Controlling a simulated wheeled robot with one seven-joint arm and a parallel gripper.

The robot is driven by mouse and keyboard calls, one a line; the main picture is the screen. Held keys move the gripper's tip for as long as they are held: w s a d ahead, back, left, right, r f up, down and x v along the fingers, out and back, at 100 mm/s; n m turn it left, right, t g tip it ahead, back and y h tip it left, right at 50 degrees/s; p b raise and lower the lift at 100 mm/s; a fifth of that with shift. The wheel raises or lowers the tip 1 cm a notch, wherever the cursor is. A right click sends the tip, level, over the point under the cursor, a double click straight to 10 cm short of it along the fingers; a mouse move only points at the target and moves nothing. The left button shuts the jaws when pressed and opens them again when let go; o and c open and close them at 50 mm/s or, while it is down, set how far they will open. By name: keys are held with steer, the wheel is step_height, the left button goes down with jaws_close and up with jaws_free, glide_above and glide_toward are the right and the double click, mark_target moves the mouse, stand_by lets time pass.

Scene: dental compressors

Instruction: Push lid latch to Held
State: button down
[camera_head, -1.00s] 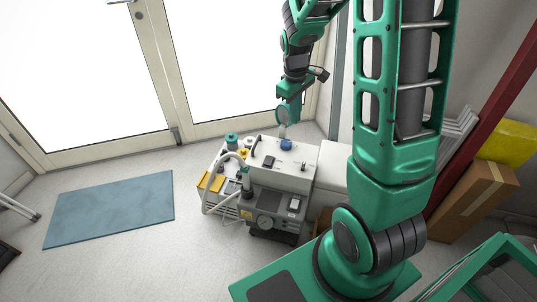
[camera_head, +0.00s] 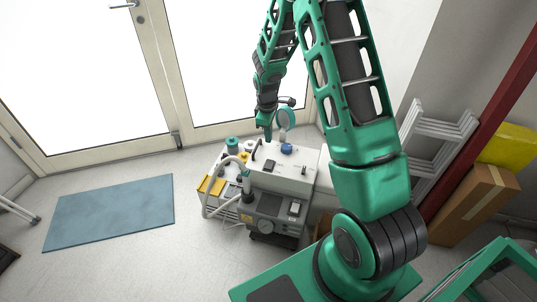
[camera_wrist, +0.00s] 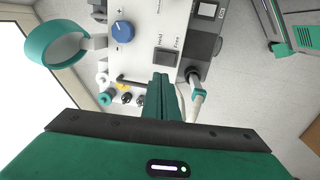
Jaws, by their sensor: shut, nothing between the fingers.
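The lid latch appears in the wrist view as a dark rocker (camera_wrist: 168,57) beside the printed words "Held" and "Free". I cannot tell which way it is tipped. It sits on the pale top of the compressor unit (camera_head: 290,178), and in the head view it is a small dark patch (camera_head: 269,166). My gripper (camera_wrist: 163,80) is shut and empty, its fingertips just short of the rocker in the wrist view. In the head view my gripper (camera_head: 268,137) hangs over the back of the unit's top. I see no clear contact.
A blue knob (camera_wrist: 122,32) and a teal ring (camera_wrist: 60,45) stand near the latch. A dark handle (camera_head: 254,151) and a pale hose (camera_head: 211,188) are at the unit's left. A blue mat (camera_head: 110,210) lies on open floor. Boxes stand at right.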

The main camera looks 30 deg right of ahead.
mark_target(268, 164)
steer(key=f, duration=0.9)
steer(key=w+d+f, duration=0.1)
steer(key=f, duration=0.3)
steer(key=shift+w+f, duration=0.1)
steer(key=shift+f, duration=0.3)
steer(key=shift+d, duration=0.15)
steer(key=shift+d, duration=0.25)
steer(key=shift+a+f, duration=0.1)
steer(key=shift+a, duration=0.4)
steer(key=shift+s+a, duration=0.4)
steer(key=shift+s, duration=0.15)
steer(key=shift+r, duration=0.25)
